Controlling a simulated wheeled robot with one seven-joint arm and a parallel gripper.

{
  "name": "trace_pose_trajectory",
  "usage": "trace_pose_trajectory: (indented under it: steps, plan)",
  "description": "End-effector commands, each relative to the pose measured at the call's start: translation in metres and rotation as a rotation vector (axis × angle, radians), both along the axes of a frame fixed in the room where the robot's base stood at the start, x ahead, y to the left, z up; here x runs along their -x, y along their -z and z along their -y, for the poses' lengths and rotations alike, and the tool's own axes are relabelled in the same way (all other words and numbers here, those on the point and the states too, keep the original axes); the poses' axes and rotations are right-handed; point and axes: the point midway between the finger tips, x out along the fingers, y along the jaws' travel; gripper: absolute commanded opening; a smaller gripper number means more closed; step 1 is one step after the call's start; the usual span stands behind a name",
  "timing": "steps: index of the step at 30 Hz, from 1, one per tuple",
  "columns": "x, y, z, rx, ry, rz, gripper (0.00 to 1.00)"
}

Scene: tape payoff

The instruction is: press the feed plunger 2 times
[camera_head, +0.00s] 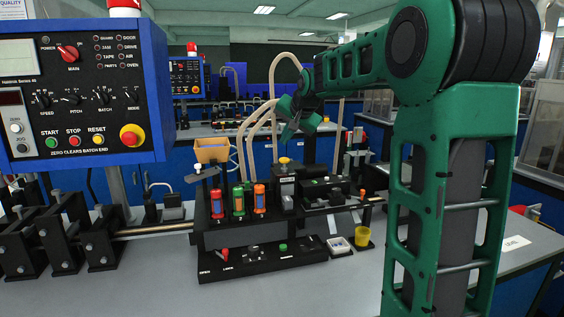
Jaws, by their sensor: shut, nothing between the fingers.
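My gripper (288,136) is at the end of my green arm, near the middle of the picture. It is shut and empty, pointing down in the air above the black machine (225,240) on the bench. A yellow-topped knob (284,160) stands on a dark block just below it, with a visible gap in the picture. A small green button (283,247) sits on the machine's low front plate. No readable label marks the feed plunger, so I cannot tell which part it is.
Red, green and orange cylinders (239,201) stand on the machine's left part. Pale hoses (246,135) rise behind. A blue control panel (85,90) fills the left. A yellow cup (362,237) and a small white tray (339,246) are at the right.

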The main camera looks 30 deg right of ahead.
Motion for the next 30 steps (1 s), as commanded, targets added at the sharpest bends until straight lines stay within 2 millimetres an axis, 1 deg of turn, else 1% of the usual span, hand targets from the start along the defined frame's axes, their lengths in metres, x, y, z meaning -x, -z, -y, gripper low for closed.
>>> trace_pose_trajectory:
  steps: [4, 9, 30]
  plan:
    - [0.0, -0.013, 0.0, 0.001, -0.001, 0.001, 0.0]
    - [0.0, -0.02, 0.0, 0.0, 0.0, 0.0, 0.0]
    - [0.0, -0.02, 0.0, 0.0, 0.0, 0.0, 0.0]
